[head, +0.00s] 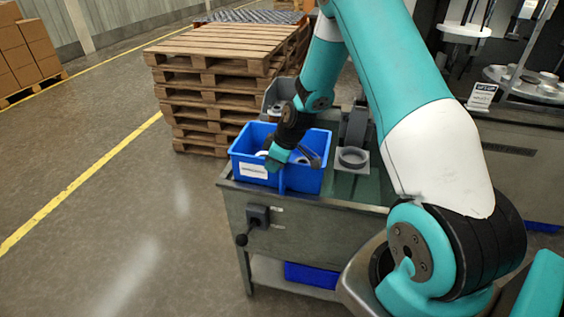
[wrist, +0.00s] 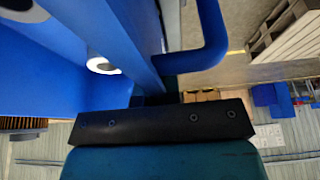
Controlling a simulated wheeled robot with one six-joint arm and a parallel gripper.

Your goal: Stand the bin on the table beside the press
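The blue bin (head: 312,181) is upright at the front left corner of the green-topped table (head: 360,188); I cannot tell whether its base touches the top. It has a white label on its front and pale round parts inside. My gripper (head: 281,166) is at the bin's front wall, near the middle. In the wrist view the bin's blue wall (wrist: 128,45) and a curved blue handle (wrist: 208,45) come right up to my gripper (wrist: 165,105). Its fingertips are hidden. A dark upright press (head: 356,125) with a round grey cup stands just right of the bin.
A wooden pallet stack (head: 215,75) stands behind the table. A machine with round plates (head: 525,80) is at the right. Another blue bin (head: 312,275) sits on the table's lower shelf.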

